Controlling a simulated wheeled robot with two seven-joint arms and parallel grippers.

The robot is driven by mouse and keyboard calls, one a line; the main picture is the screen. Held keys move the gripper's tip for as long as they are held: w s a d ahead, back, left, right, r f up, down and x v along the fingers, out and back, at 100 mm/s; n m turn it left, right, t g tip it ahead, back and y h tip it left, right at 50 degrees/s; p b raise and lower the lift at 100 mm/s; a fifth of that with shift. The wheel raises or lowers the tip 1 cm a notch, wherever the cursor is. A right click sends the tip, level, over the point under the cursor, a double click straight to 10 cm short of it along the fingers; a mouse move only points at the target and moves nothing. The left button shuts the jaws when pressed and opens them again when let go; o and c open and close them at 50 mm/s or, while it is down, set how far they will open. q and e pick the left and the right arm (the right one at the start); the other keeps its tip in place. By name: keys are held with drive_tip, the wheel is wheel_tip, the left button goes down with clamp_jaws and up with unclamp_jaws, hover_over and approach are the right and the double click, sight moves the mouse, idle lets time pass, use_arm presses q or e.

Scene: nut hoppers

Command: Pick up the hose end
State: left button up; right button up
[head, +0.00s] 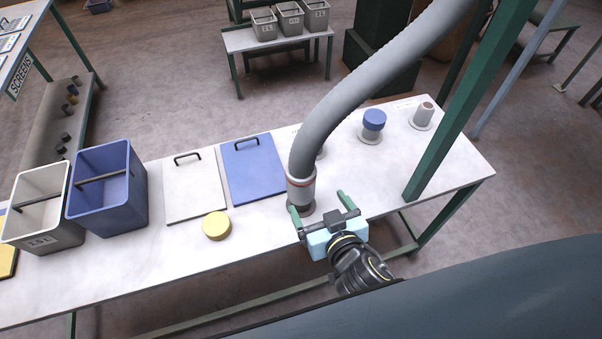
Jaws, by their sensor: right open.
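The hose end (301,187) is a grey cuff with a reddish ring at the bottom of a thick grey ribbed hose (375,70). It hangs down over the white table near its front edge, above a dark round opening or base; whether they touch I cannot tell. My right gripper (318,203) is open, with green fingers spread. Its left finger is close beside the cuff's lower part, and its right finger stands clear to the right. Nothing shows between the fingers except bare table and part of the cuff's edge. My left gripper is not in view.
On the table (130,270) are a grey bin (45,235), a blue bin (120,205), a white lid (195,190), a blue lid (255,170) and a yellow cap (216,226). A blue-capped port (373,122) and an uncapped port (424,114) stand right. A green post (465,105) rises at the right.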

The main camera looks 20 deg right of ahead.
wheel_tip(320, 180, up, 2)
approach(298, 163)
drive_tip(key=shift+t, duration=0.3)
drive_tip(key=w+f, duration=0.1)
drive_tip(key=w, duration=0.1)
drive_tip(key=w+f, duration=0.1)
drive_tip(key=w, duration=0.1)
drive_tip(key=shift+w+d+f+p, duration=0.15)
drive_tip(key=shift+d+f+p, duration=0.05)
drive_tip(key=shift+p, duration=0.1)
drive_tip(key=shift+a+f+x, duration=0.1)
drive_tip(key=shift+x, duration=1.25)
drive_tip(key=shift+a+f+x, duration=0.1)
drive_tip(key=shift+x, duration=1.3)
drive_tip(key=shift+c, duration=0.4)
drive_tip(key=c, duration=1.1)
